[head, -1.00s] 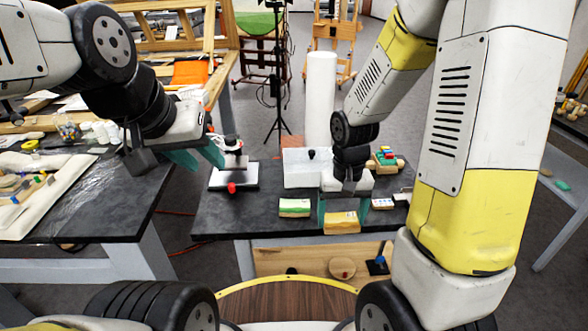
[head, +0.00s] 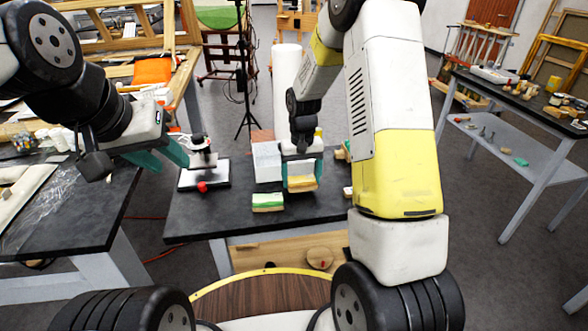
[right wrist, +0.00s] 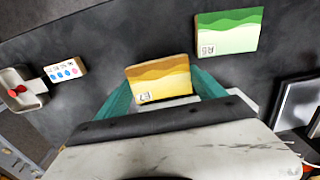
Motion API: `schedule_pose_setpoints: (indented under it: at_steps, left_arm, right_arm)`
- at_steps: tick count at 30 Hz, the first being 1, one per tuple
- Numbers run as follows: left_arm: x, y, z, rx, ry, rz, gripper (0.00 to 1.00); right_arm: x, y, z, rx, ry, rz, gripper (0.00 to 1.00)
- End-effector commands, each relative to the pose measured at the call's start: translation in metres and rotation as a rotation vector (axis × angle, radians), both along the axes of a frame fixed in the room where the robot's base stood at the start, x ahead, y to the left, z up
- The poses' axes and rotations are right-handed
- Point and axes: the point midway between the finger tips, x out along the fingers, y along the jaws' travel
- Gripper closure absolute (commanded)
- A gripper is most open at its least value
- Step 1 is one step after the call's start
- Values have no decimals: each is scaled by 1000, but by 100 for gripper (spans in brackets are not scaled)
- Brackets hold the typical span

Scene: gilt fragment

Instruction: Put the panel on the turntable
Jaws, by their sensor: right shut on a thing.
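A yellow-brown panel (head: 302,184) with painted waves is between the teal fingers of my right gripper (head: 302,178), above the dark middle table. The right wrist view shows the panel (right wrist: 160,80) gripped at both sides, with a small label on it. A similar green panel (head: 268,202) lies on the table just left of it; it also shows in the right wrist view (right wrist: 228,32). My left gripper (head: 166,164) is open and empty, above the gap between the tables. A round wooden disc (head: 320,258) is on the lower shelf; I cannot tell whether it is the turntable.
A white-based instrument (head: 203,174) with a red knob stands at the left of the middle table (head: 225,220). A cluttered side table (head: 520,95) is at the right. Floor between these tables is clear.

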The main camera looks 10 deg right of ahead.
Motion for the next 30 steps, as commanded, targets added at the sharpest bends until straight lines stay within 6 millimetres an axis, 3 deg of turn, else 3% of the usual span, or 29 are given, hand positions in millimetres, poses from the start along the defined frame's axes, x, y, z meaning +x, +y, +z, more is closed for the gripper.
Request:
schedule_pose_setpoints:
  at_steps: [3,14,15,18,26,30]
  left_arm:
    - [0,0,0,0,0,0,64]
    - [0,0,0,0,0,0,64]
    - [0,0,0,0,0,0,64]
    - [0,0,0,0,0,0,64]
    - [0,0,0,0,0,0,64]
    - [0,0,0,0,0,0,64]
  right_arm:
    - [0,0,-17,0,1,-1,61]
    - [0,0,-21,0,-1,-1,61]
    - [0,0,-22,0,-1,-1,19]
    - [0,0,-22,0,-1,-1,0]
    - [0,0,-20,0,-2,-1,0]
    - [1,0,-6,0,-5,0,0]
